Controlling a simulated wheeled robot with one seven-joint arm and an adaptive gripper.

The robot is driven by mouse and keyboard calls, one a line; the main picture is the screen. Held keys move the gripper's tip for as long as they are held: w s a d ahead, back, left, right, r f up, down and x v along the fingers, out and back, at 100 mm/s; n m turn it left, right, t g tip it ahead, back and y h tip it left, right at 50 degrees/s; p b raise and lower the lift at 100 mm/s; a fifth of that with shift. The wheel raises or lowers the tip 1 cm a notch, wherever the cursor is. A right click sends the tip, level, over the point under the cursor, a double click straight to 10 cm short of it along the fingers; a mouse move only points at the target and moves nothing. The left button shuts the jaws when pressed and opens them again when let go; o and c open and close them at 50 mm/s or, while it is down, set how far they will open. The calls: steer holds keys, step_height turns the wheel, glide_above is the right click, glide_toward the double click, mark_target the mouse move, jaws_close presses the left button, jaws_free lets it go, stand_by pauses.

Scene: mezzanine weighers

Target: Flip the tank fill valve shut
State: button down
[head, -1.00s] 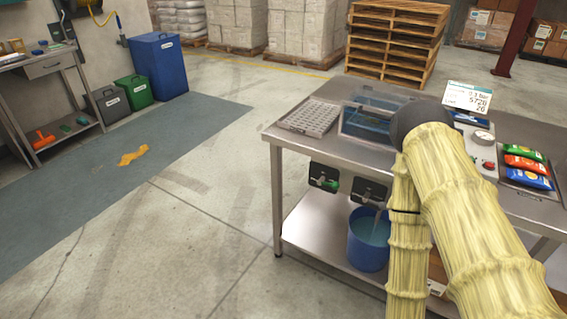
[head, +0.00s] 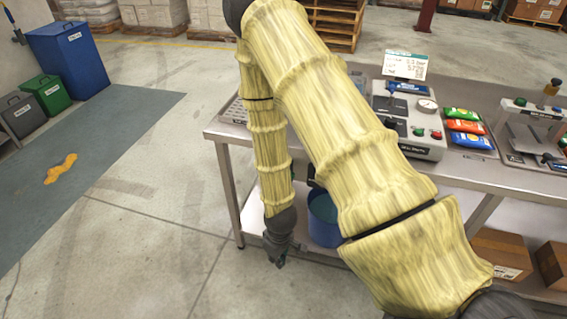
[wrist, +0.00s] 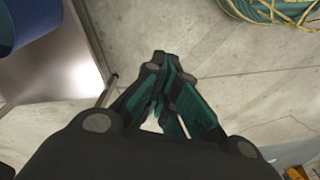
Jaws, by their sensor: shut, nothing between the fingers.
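The valves on the bench's front edge are almost wholly hidden behind my arm in the head view; only a dark bit (head: 312,178) shows beside the arm, and I cannot tell the lever's position. My gripper (head: 279,259) hangs low in front of the bench, left of the blue bucket (head: 325,222). In the wrist view my gripper (wrist: 168,72) has its dark, green-padded fingers together at the tips, with nothing between them. It points at bare floor. The bucket also shows in the wrist view (wrist: 14,24) at the top left corner.
The steel bench (head: 226,134) carries a control box with a gauge (head: 427,105), a sign (head: 405,66) and bright packets (head: 465,126). Its lower shelf holds cartons (head: 500,257).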

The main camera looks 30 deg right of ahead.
steer(key=w+d+r+n+h+p, duration=0.1)
steer(key=w+d+r+n, duration=0.1)
steer(key=w+d+r, duration=0.45)
steer(key=w+d+r+n+h+p, duration=0.1)
steer(key=w+d+r+p, duration=0.15)
steer(key=w+r, duration=0.7)
steer(key=w+d+r+n+h, duration=0.15)
steer(key=w+d+r, duration=0.35)
steer(key=r, duration=0.6)
steer(key=p+x, duration=0.3)
steer(key=x, duration=1)
steer(key=shift+s+f+t+y+p, duration=0.3)
steer(key=shift+s+y+p, duration=0.05)
steer(key=shift+y+p, duration=0.1)
steer(key=shift+a+n, duration=0.1)
steer(key=shift+n, duration=0.15)
